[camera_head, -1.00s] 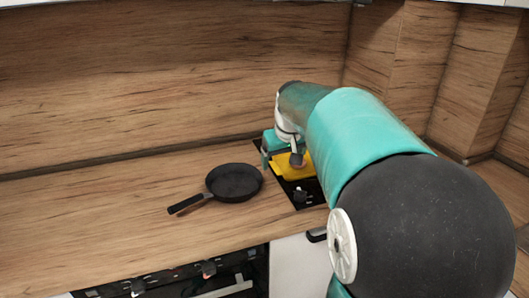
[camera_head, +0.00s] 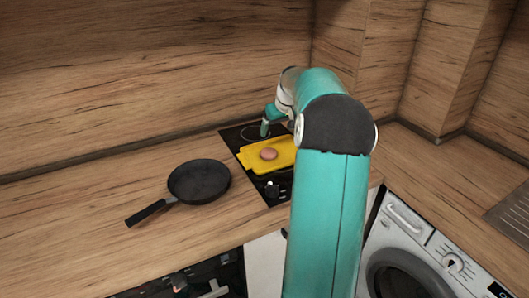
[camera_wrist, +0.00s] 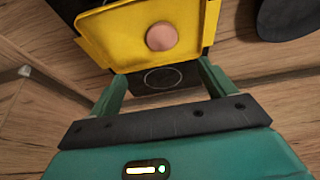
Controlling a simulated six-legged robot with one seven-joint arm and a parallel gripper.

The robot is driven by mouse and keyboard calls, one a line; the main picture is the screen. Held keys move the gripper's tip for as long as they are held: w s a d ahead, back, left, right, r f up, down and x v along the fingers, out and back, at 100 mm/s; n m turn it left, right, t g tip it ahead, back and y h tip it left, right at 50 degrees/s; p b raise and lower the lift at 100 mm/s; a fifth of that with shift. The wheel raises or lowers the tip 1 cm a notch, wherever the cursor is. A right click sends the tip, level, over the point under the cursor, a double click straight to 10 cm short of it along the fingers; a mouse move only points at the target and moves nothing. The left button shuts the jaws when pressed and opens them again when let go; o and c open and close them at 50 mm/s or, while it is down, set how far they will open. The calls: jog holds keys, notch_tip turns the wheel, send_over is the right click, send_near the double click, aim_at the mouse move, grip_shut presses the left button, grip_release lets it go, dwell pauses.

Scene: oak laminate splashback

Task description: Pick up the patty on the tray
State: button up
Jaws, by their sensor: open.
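The patty (camera_head: 268,154) is a small round brownish-pink disc lying on the yellow tray (camera_head: 284,145), which rests on the black hob. In the wrist view the patty (camera_wrist: 161,36) lies on the yellow tray (camera_wrist: 112,35), ahead of the finger gap. My gripper (camera_head: 265,129) is at the back edge of the tray in the head view, with its far side hidden by my arm. In the wrist view my gripper (camera_wrist: 160,80) has its two green fingers spread wide apart with nothing between them.
A black frying pan (camera_head: 199,181) stands on the wooden counter (camera_head: 90,215) left of the hob (camera_head: 235,140). A wooden splashback (camera_head: 150,80) rises behind. A washing machine (camera_head: 410,240) is at the lower right. The counter left of the pan is clear.

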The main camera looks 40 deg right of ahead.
send_over(269, 151)
jog(key=s, duration=0.3)
jog(key=f, duration=0.7)
jog(key=shift+w+a+f, duration=0.15)
jog(key=shift+w+a, duration=0.1)
jog(key=shift+a, duration=0.1)
jog(key=shift+f, duration=0.35)
jog(key=x, duration=0.5)
jog(key=shift+w+a, duration=0.1)
jog(key=shift+w, duration=0.05)
jog(key=c, duration=1.1)
jog(key=shift+r, duration=0.15)
